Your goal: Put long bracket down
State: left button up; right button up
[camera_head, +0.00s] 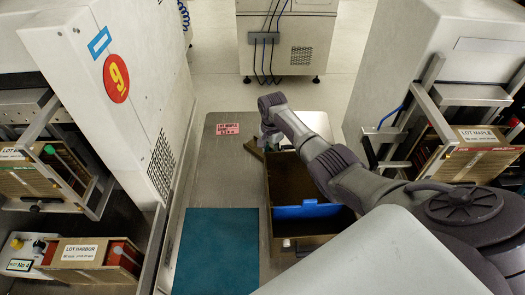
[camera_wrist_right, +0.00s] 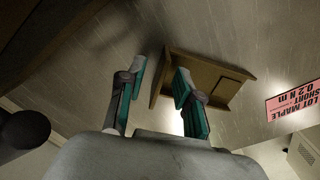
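A brown angled bracket (camera_wrist_right: 212,72) lies on the grey table top just beyond my right fingertips in the right wrist view. I cannot tell whether it is the long one. My right gripper (camera_wrist_right: 160,85) is open, its two teal-padded fingers apart. The right finger overlaps part of the bracket in the picture, and a gap shows between the left finger and the bracket. In the head view the right gripper (camera_head: 268,138) is mostly hidden by its own wrist, with a brown strip of the bracket (camera_head: 254,150) beside it. My left gripper is not in view.
A pink LOT MAPLE label (camera_head: 228,129) lies on the table (camera_head: 215,180), left of the bracket. A brown bin (camera_head: 290,180) with a blue part (camera_head: 307,210) stands below my right arm. A teal mat (camera_head: 216,250) lies at the front. Machines flank both sides.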

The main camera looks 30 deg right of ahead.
grip_shut()
jog(key=shift+r, duration=0.1)
